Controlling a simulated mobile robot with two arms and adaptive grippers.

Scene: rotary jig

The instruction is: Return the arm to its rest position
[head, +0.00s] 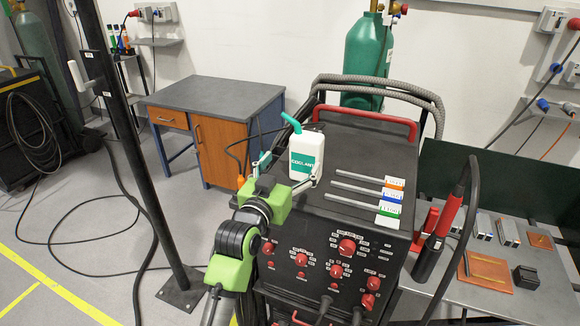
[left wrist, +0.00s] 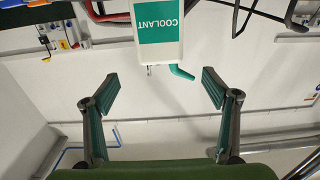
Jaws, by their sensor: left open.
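My left gripper (head: 288,172) is open and empty above the left side of the welding machine's top. Its two fingers (left wrist: 159,90) show spread wide in the left wrist view. A white coolant bottle (head: 307,160) with a green label and a bent green spout is right by the fingertips in the head view. In the left wrist view the bottle (left wrist: 158,48) appears upside down, beyond the fingertips and between their lines, with a visible gap. The gripper partly hides the bottle's lower part in the head view. My right gripper is not in view.
The black welding machine (head: 345,150) carries several rods with coloured tags (head: 365,192) to the right. A green gas cylinder (head: 368,58) stands behind it. A steel table (head: 505,300) with small parts is at right, a wooden desk (head: 215,95) behind, and a black post (head: 130,140) at left.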

